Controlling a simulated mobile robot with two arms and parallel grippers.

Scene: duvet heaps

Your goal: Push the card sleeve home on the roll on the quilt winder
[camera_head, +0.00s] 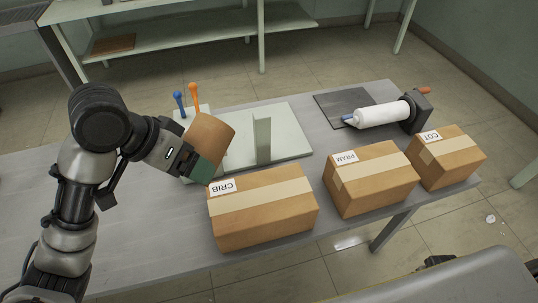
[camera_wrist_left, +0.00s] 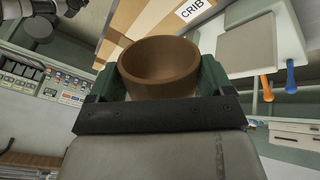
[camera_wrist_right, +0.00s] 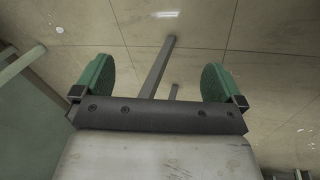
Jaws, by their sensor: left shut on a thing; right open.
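My left gripper (camera_head: 202,155) is shut on the brown card sleeve (camera_head: 211,133), an open tube, and holds it over the table left of the upright plate. In the left wrist view the sleeve (camera_wrist_left: 160,66) sits between the green finger pads with its open end showing. The white roll (camera_head: 380,114) lies on the quilt winder (camera_head: 416,110) at the table's back right, its blue tip pointing left. The sleeve is well apart from the roll. My right gripper (camera_wrist_right: 158,80) is open and empty over the floor in the right wrist view.
A pale base with an upright plate (camera_head: 262,137) stands between sleeve and roll. Blue (camera_head: 178,99) and orange (camera_head: 194,92) handles stand behind the sleeve. A dark mat (camera_head: 340,102) lies by the roll.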

